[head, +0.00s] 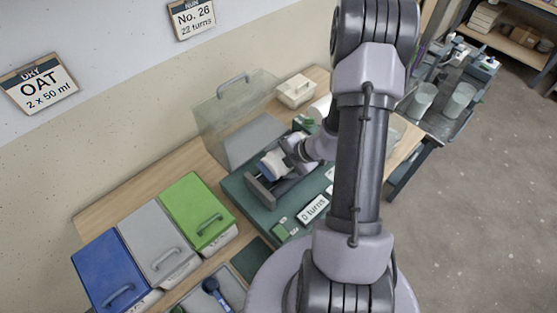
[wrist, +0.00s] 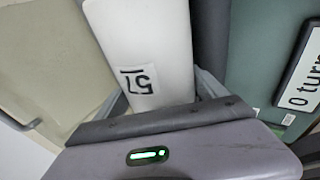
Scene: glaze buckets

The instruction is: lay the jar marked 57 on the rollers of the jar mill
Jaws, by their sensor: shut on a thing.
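The jar marked 57 is a white cylinder with a black 57 on a pale label; it fills the upper middle of the wrist view (wrist: 150,40). My gripper (wrist: 162,92) is shut on it, a grey finger on each side. In the head view the jar (head: 272,165) lies on its side at my gripper (head: 287,155), over the roller bed of the jar mill. The mill has a green base (head: 240,192) and a display reading 0 turns (head: 313,209). A dark roller (wrist: 210,40) shows beside the jar. I cannot tell whether the jar touches the rollers.
A clear hood (head: 222,110) stands at the mill's back. Blue (head: 105,268), grey (head: 155,240) and green (head: 190,205) lidded bins stand to the left. A white box (head: 296,92) is behind. My arm hides part of the bench.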

